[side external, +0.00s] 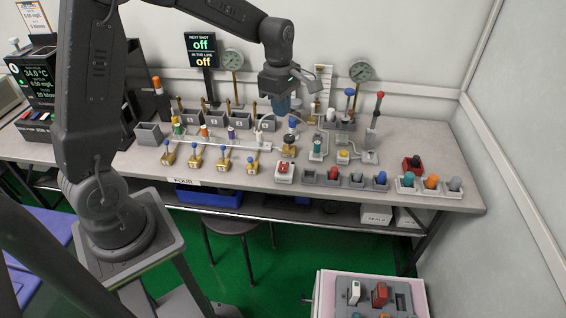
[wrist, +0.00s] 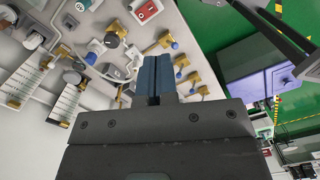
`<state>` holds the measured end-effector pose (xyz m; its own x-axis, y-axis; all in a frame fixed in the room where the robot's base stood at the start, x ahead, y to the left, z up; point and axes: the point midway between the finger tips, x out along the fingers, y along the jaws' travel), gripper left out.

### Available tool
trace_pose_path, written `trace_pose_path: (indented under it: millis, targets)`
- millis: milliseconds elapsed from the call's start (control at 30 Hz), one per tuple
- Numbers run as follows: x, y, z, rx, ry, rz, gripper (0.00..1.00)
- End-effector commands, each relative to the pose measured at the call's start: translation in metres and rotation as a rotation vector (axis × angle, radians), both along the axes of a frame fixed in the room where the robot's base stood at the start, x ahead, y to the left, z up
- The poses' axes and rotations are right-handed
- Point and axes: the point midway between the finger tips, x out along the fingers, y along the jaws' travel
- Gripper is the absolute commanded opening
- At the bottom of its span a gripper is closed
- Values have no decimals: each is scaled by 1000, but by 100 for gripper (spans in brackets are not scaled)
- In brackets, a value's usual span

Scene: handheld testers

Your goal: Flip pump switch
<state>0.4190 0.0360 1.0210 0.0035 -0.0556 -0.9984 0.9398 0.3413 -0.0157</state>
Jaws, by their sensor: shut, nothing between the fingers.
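A white box with a red switch (side external: 284,170) sits near the front edge of the bench, right of the brass valves. I cannot read a pump label on it. A similar red-topped white box (wrist: 147,10) shows at the top edge of the wrist view. My gripper (side external: 283,108) hangs above the back-middle of the bench, behind and above that box, and apart from it. Its blue fingers (wrist: 156,62) are shut together with nothing between them. The switch's exact position is too small to tell.
Brass valves with blue knobs (side external: 196,156) line the front left. A joystick-like red-topped lever (side external: 375,108) and gauges (side external: 361,71) stand at the right back. Small grey bins (side external: 345,178) run along the front right. A display (side external: 201,50) reads "off" twice.

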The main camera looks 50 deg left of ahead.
Motion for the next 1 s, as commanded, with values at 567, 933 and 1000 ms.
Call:
trace_pose_path:
  millis: [567,933,1000]
  targets:
    - [30,28,-64,-21,134,436,0]
    - [28,26,-77,-21,137,433,0]
    - [27,25,-88,-22,138,433,0]
